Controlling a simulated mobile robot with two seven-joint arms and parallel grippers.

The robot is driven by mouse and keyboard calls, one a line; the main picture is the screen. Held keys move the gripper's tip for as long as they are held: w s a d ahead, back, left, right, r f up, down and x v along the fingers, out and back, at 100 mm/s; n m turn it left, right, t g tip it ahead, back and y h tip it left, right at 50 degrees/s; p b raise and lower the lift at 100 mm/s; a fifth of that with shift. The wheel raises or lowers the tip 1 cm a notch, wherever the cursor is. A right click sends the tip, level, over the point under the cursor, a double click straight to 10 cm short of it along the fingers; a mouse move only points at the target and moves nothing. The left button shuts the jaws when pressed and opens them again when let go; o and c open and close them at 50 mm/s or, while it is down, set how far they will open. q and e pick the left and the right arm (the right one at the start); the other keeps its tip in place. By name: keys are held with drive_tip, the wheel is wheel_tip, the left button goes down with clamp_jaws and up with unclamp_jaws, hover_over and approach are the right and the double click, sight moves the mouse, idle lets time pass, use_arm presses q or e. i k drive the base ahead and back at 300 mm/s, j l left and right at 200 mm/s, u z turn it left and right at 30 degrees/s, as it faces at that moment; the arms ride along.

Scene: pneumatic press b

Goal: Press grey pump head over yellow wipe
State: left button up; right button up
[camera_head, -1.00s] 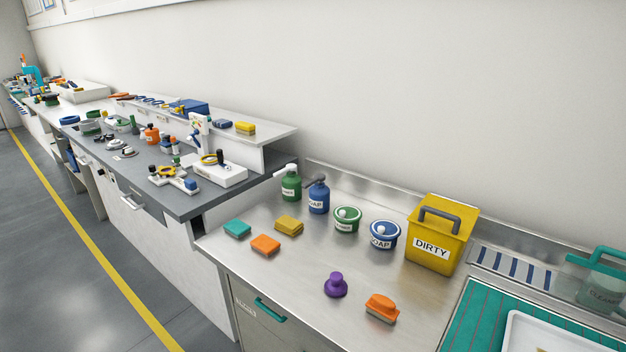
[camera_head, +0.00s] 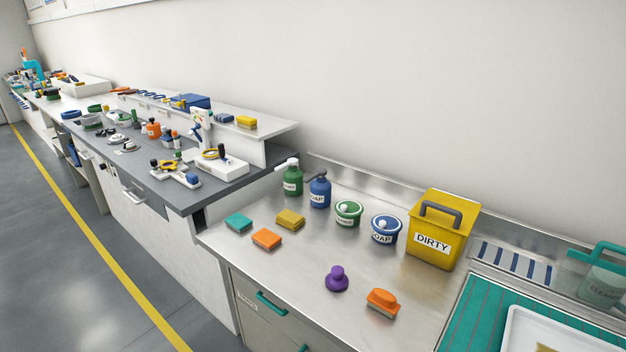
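A blue soap bottle (camera_head: 320,193) stands upright near the back of the steel counter. Its pump head (camera_head: 319,173) looks dark grey-blue. The yellow wipe (camera_head: 290,219) lies flat on the counter in front of the bottles, apart from them. A green bottle (camera_head: 292,182) with a white pump head stands just left of the blue one. Neither of my grippers is in view.
A teal wipe (camera_head: 238,222) and an orange wipe (camera_head: 266,238) lie beside the yellow one. Green (camera_head: 348,216) and blue (camera_head: 386,232) lidded tubs, a yellow DIRTY bin (camera_head: 437,258), a purple knobbed tool (camera_head: 337,281) and an orange brush (camera_head: 382,304) stand to the right.

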sight(288, 219)
drive_tip(key=j+z, duration=0.1)
drive_tip(key=z, duration=0.35)
drive_tip(key=j+z, duration=0.15)
drive_tip(key=z, duration=0.25)
drive_tip(key=j+z, duration=0.3)
drive_tip(key=j, duration=0.15)
drive_tip(key=j+z, duration=0.3)
drive_tip(key=j, duration=0.15)
drive_tip(key=j+z, duration=0.15)
drive_tip(key=j, duration=0.3)
drive_tip(key=k+j+z, duration=0.15)
drive_tip(key=j, duration=0.3)
drive_tip(key=k+j, duration=0.1)
drive_tip(key=j, duration=0.95)
drive_tip(key=k+j, duration=0.15)
drive_tip(key=j, duration=0.35)
